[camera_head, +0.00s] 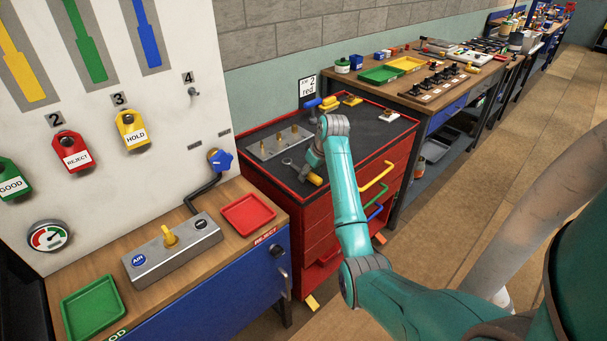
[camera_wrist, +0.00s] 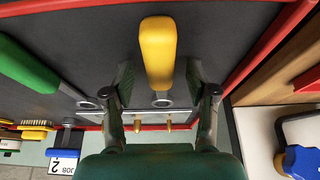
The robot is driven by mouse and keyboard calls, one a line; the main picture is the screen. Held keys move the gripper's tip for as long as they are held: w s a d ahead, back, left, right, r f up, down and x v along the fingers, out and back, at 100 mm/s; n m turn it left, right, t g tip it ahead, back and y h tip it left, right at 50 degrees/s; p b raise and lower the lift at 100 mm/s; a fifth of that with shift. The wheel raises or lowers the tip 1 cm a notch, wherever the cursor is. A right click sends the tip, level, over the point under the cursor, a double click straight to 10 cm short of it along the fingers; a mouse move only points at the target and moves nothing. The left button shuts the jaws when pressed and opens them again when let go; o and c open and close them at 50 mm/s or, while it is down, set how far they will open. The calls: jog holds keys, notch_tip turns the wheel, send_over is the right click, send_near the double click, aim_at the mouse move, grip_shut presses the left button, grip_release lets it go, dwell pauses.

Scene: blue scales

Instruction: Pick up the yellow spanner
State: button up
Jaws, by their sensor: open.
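The yellow spanner (camera_wrist: 157,55) has a thick yellow handle with a metal end below it in the wrist view. It lies on the dark top of the red tool cabinet (camera_head: 398,168). In the head view only part of its yellow handle (camera_head: 316,180) shows beside my gripper (camera_head: 310,165). In the wrist view my gripper (camera_wrist: 160,80) is open, with one finger on each side of the spanner, and gaps show between the fingers and the handle. A green-handled tool (camera_wrist: 25,65) lies to the left in the wrist view.
A metal block with pegs (camera_head: 280,143) stands on the cabinet's left part. A blue-handled tool (camera_head: 312,103) lies near its back. A raised red rim (camera_head: 245,153) edges the top. The bench with the red tray (camera_head: 248,214) stands to the left, and a long workbench (camera_head: 440,90) behind right.

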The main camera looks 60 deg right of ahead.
grip_shut()
jog(key=shift+r, duration=0.15)
notch_tip(320, 180, up, 10)
dwell(0.5)
